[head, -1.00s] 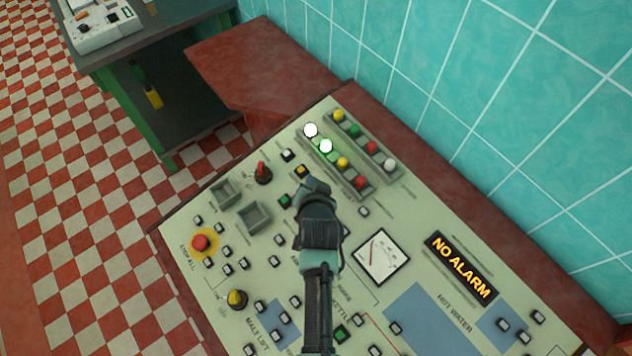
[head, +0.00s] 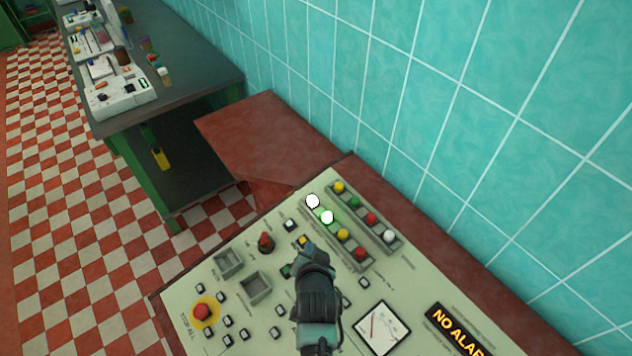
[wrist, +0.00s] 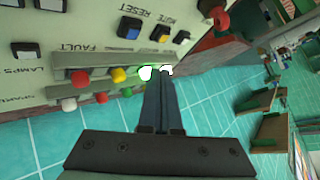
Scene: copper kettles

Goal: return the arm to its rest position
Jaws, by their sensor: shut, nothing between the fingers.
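My gripper (head: 308,256) is above the control panel (head: 215,327) in the head view, over the area below the two rows of coloured lamps. In the wrist view my gripper (wrist: 165,78) has its two fingers together, with nothing between them. Whether the fingertips touch the panel cannot be told. Two lamps glow, a white lamp (head: 312,201) and a green-rimmed lamp (head: 327,217).
A red stop button (head: 201,312) on a yellow ring and a red selector (head: 265,242) stand up from the panel. A dark bench (head: 190,85) with instruments is at the upper left. A teal tiled wall (head: 480,120) rises behind the panel.

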